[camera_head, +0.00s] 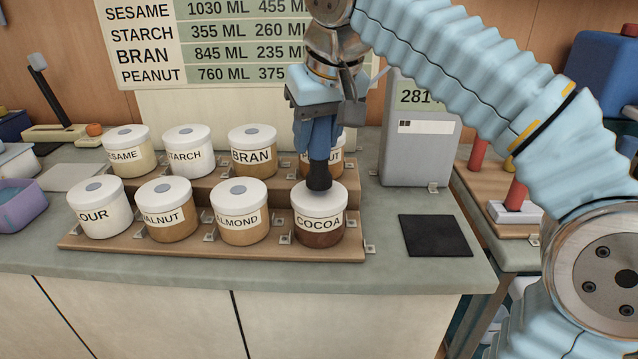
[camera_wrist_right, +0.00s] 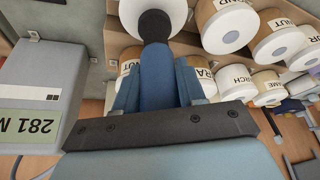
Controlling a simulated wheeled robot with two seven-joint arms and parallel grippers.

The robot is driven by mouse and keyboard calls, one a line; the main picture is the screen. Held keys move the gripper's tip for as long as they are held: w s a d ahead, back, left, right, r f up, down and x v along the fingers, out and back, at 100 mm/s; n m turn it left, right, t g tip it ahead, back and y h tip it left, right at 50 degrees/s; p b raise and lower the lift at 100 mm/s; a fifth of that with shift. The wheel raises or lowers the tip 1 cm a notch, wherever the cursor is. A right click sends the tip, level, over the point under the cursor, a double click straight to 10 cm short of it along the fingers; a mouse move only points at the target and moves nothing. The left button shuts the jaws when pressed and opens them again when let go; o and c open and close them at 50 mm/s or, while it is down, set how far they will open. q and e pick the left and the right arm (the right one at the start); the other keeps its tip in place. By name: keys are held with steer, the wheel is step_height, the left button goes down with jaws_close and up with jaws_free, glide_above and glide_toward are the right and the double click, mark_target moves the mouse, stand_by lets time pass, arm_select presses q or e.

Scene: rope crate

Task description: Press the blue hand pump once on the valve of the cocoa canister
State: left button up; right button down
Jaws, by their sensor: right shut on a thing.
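The cocoa canister (camera_head: 318,238) stands at the right end of the front row, with a white lid and brown contents. The blue hand pump (camera_head: 318,150) is upright over it, its black lower end at the middle of the lid, where it hides the valve. Whether it presses down or only touches, I cannot tell. My right gripper (camera_head: 318,120) is shut on the pump from above. In the right wrist view the pump (camera_wrist_right: 158,75) sits between the fingers, its black end (camera_wrist_right: 154,26) against the white lid. My left gripper is not in view.
Other lidded canisters, such as almond (camera_head: 240,226) and bran (camera_head: 252,158), stand close by on the stepped wooden rack (camera_head: 200,252). The peanut canister is partly hidden behind the pump. A grey scale-like box (camera_head: 418,150) reading 281 and a black mat (camera_head: 435,236) are to the right.

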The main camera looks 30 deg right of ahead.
step_height(320, 180, up, 4)
steer(key=p, duration=0.3)
steer(key=shift+f, duration=0.2)
steer(key=shift+r, duration=1)
